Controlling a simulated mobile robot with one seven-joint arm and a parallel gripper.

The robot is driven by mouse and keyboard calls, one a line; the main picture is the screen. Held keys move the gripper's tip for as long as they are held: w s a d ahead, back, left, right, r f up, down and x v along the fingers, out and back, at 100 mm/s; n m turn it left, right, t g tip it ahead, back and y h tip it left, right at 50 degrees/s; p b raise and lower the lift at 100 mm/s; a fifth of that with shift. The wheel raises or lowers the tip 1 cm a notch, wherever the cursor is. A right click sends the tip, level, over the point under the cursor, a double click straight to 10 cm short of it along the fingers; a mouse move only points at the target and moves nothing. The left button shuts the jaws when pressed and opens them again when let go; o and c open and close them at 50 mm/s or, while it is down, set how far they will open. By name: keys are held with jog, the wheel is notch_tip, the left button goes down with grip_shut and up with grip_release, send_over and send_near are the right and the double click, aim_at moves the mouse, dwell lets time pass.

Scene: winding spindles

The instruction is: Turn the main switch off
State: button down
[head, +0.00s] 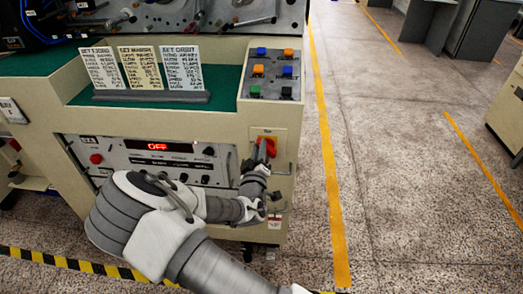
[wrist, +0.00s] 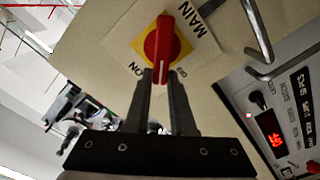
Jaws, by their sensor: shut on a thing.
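The main switch is a red knob (wrist: 162,38) on a yellow square, on a white plate lettered MAIN. In the head view the red switch (head: 271,147) sits on the cream cabinet's front, right of the control panel. In the wrist view my gripper's two dark fingers (wrist: 161,80) close on either side of the knob's lower end. A white mark on the knob lies between the fingers, between the ON lettering and the partly hidden lettering opposite. In the head view my gripper (head: 264,153) reaches the switch and partly covers it.
A metal handle (wrist: 260,35) stands out beside the switch plate. Push buttons (head: 271,74) and three cards (head: 143,67) are on the cabinet above. Open floor lies to the right, past a yellow line (head: 326,150).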

jog(key=shift+a+f+n+b, duration=0.15)
jog(key=shift+f+n+b, duration=0.25)
jog(key=shift+n, duration=1.15)
jog(key=shift+a+f+n+b, duration=0.15)
jog(key=shift+f+n+b, duration=0.25)
jog(key=shift+n, duration=1.1)
jog(key=shift+a+f+n+b, duration=0.15)
jog(key=shift+f+n+b, duration=0.2)
jog(key=shift+n, duration=1.2)
jog(key=c, duration=0.8)
grip_release()
jog(key=shift+o, duration=0.2)
jog(key=s+p, duration=0.1)
jog(key=s, duration=1.6)
jog(key=shift+s+a, duration=0.2)
jog(key=shift+a, duration=0.1)
